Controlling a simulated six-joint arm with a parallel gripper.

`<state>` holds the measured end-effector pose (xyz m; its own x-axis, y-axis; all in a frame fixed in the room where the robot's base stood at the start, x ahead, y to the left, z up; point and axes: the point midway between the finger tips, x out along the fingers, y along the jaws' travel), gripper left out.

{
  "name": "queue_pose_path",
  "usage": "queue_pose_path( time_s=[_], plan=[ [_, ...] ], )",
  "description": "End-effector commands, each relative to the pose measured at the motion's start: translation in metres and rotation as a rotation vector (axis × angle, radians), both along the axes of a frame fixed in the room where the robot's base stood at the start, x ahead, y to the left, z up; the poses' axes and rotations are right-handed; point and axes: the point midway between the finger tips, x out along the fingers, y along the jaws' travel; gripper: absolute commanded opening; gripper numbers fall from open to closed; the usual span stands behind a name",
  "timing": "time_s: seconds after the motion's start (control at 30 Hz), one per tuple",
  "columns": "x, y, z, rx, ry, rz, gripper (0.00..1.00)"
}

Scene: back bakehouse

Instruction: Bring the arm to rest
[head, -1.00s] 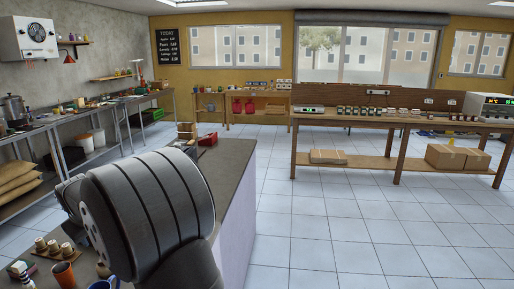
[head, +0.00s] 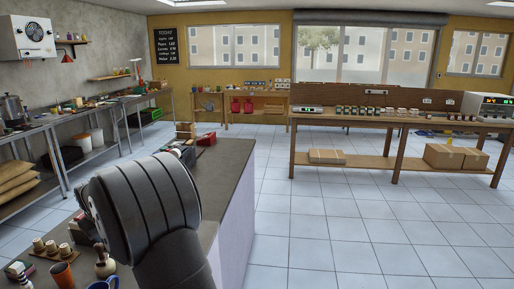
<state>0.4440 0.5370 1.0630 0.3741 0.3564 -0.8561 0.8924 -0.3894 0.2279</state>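My arm fills the lower left of the head view. One large dark grey rounded link of it stands over the near counter (head: 236,160). My gripper does not show in the view, so its fingers and anything in them cannot be seen. Part of the counter top and some things on it are hidden behind the arm.
An orange cup (head: 62,275), a blue mug (head: 103,284) and a wooden holder with small cups (head: 50,251) stand near my arm at lower left. Tiled floor (head: 340,225) is clear to the right.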

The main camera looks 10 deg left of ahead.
Motion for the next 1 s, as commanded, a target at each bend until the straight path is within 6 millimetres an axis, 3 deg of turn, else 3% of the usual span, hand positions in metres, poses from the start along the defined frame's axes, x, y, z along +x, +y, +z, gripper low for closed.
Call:
queue_pose_path(
  time_s=[0.47, 1.0],
  plan=[
    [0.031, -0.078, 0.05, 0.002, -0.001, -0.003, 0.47],
    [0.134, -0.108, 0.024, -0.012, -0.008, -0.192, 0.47]
  ],
)
